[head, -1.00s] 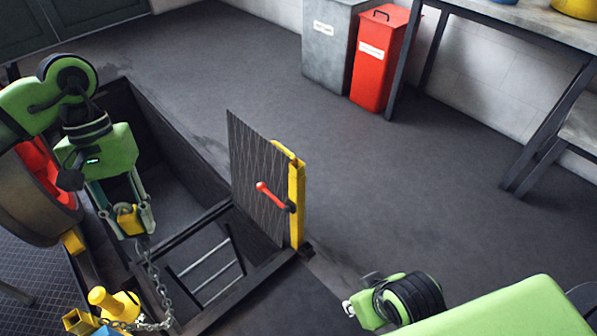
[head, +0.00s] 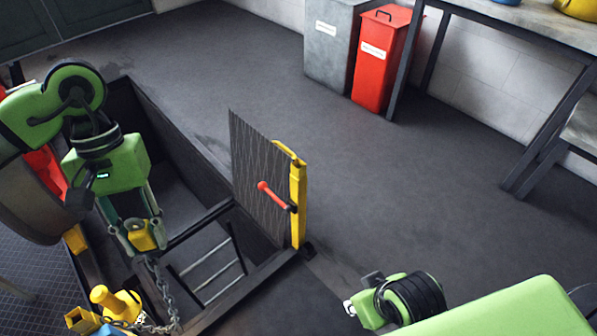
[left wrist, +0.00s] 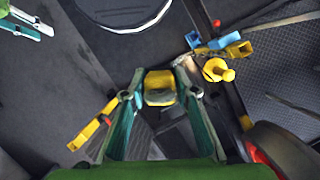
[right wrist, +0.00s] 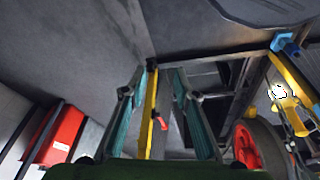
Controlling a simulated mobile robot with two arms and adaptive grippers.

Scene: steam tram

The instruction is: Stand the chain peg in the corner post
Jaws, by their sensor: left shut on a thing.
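My left gripper (head: 144,238) is shut on a yellow block-like piece, the chain peg (left wrist: 159,88), at the left in the head view. The peg's lower end is hard to make out. A yellow post (head: 297,205) with a red handle stands upright beside the raised plate, right of and apart from the peg; it also shows in the left wrist view (left wrist: 88,134) and the right wrist view (right wrist: 149,115). I cannot tell for sure that it is the corner post. My right gripper (right wrist: 157,72) is open and empty.
An open floor pit (head: 165,125) lies under and beside my left arm. The raised dark plate (head: 255,180) stands at its right edge. A yellow knobbed fitting (head: 115,302) and a square yellow tube (head: 82,319) are at lower left. Grey and red bins stand behind; the middle floor is clear.

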